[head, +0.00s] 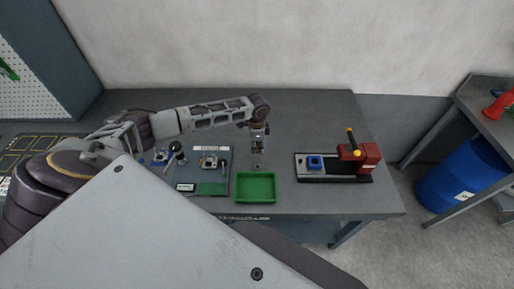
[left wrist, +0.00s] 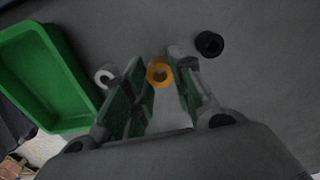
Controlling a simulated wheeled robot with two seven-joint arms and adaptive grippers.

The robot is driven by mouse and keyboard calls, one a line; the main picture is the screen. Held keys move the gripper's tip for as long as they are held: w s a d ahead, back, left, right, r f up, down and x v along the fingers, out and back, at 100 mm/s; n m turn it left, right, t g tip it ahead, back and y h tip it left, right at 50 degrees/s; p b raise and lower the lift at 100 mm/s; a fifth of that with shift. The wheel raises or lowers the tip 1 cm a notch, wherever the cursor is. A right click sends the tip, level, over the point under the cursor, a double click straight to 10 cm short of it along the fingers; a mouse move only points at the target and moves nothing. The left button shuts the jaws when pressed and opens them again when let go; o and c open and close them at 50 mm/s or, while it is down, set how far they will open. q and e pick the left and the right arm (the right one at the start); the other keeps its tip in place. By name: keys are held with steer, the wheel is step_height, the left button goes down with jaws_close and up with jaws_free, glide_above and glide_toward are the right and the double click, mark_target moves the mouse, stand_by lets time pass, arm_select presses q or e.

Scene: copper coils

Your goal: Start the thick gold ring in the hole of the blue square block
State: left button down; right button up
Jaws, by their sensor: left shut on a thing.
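My left gripper (head: 258,151) is over the table, just behind the green tray, with its fingers pointing down. In the left wrist view the gold ring (left wrist: 152,77) lies between the fingers of my left gripper (left wrist: 162,76), which is shut on it. The ring's hole shows towards the camera; its height above the table is hard to tell. The blue square block (head: 315,167) sits on a dark fixture to the right, well apart from the gripper. Its hole is too small to make out clearly. My right gripper is in neither view.
The green tray (head: 255,201) stands at the table's front edge. A black ring (left wrist: 209,44) and a pale ring (left wrist: 105,76) lie near the left gripper. A red clamp (head: 362,158) stands right of the block. Parts on a grey mat (head: 208,171) are at left.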

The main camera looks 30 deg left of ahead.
arm_select(q)
steer(key=shift+r, duration=1.15)
